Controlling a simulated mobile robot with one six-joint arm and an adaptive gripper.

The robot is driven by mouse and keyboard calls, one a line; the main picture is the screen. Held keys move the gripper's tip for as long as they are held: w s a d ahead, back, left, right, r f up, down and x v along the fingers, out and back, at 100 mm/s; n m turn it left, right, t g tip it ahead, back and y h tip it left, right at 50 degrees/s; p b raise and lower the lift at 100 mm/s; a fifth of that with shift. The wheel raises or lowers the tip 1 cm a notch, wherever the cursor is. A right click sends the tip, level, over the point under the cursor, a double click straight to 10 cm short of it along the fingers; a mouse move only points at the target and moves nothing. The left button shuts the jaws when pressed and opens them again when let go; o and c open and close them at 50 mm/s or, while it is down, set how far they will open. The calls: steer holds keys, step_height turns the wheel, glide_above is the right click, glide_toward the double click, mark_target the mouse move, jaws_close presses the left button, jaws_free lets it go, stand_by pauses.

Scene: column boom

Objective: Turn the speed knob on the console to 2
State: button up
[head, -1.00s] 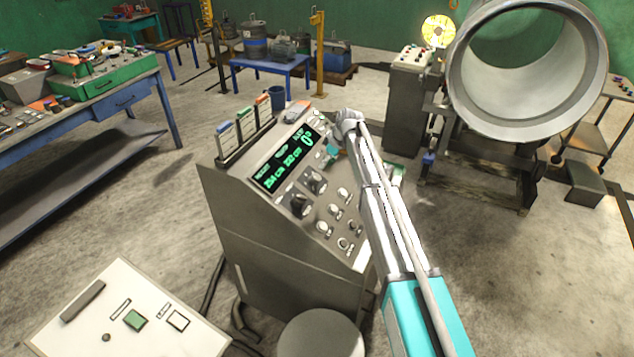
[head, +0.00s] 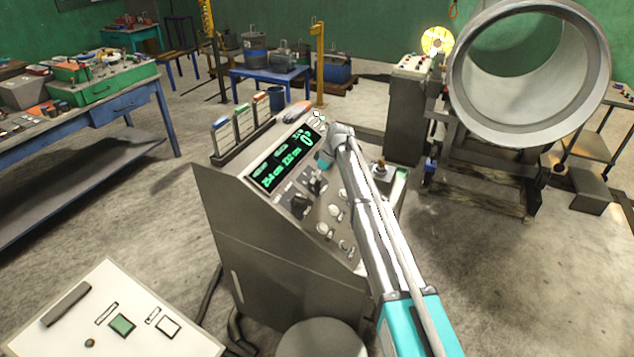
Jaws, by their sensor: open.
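The grey console (head: 250,240) stands in the middle, with a sloped panel and a lit green display (head: 287,160) whose large figure reads 0°. Two dark knobs sit below the display: an upper one (head: 316,187) and a lower left one (head: 299,206). Their labels are too small to read, so I cannot tell which is the speed knob or where it points. My gripper (head: 320,170) is open, small in view, just above the upper dark knob. Its fingers are partly hidden and blend with the knob; I cannot tell whether they touch it.
Several pale round controls (head: 329,211) sit lower on the panel, partly behind my arm. Coloured tabbed holders (head: 243,120) line the console's top left edge. A white panel (head: 70,320) is at front left, a blue workbench (head: 130,107) at left, a large metal cylinder (head: 460,95) at right.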

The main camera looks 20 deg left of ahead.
steer(key=shift+a+f, duration=0.2)
steer(key=shift+f, duration=0.25)
steer(key=c, duration=1.2)
steer(key=shift+o, duration=0.2)
steer(key=shift+n, duration=0.4)
steer(key=o, duration=1.2)
steer(key=shift+c, duration=0.2)
